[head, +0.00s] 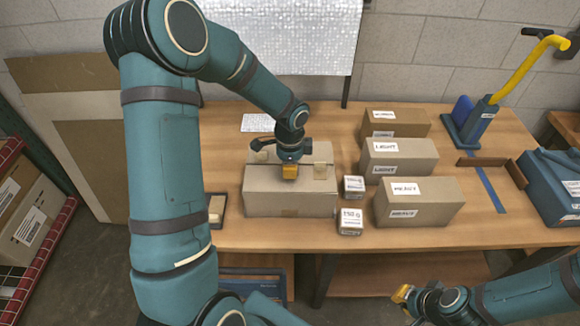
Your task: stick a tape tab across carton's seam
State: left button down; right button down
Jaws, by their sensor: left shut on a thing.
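The carton (262,200) is a closed brown box on the wooden table, left of centre. My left gripper (290,174) points down over the middle of its top, with yellow fingertips at or just above the surface. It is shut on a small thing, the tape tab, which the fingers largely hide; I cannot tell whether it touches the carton. A tan patch (321,172) shows on the right of the carton's top, and a darker patch sits low on its front. My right gripper (402,294) is off the table's front edge at lower right; its opening is unclear.
A small dark tray with a tan pad (217,208) lies left of the carton. Two small white-labelled boxes (350,221) stand close on its right. Three labelled brown boxes (420,202) stand farther right. A blue tool with a yellow handle (520,70) and a blue bin (552,190) are at far right.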

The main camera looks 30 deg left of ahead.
pick_arm(q)
jog(key=shift+f+b, duration=0.35)
jog(key=shift+f, duration=0.15)
dwell(0.4)
dwell(0.3)
jog(key=c, duration=0.9)
grip_release()
jog(key=shift+o, duration=0.2)
jog(key=shift+r, duration=0.1)
notch_tip(320, 180, up, 12)
